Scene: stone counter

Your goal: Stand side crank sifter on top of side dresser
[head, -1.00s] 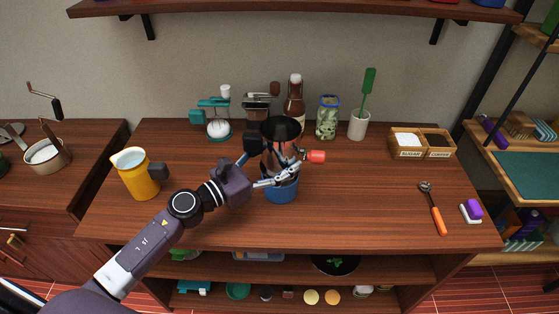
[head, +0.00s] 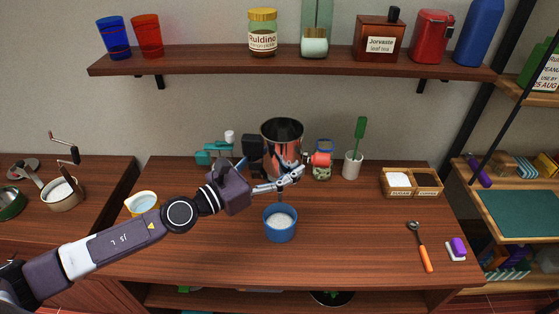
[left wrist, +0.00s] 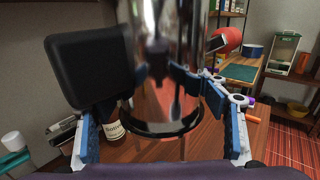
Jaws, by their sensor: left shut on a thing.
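The side crank sifter (head: 282,148) is a shiny metal can with a dark rim, a black handle on its left and a red crank knob (head: 320,159) on its right. My left gripper (head: 284,182) is shut on it and holds it roughly upright above the counter. In the left wrist view the sifter (left wrist: 178,60) fills the middle between the fingers (left wrist: 170,80), with the black handle at left. The dresser at the left (head: 103,172) appears to be the side dresser. My right gripper is not in view.
A blue bowl (head: 280,224) of white powder stands below the sifter. A shelf (head: 290,66) hangs above.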

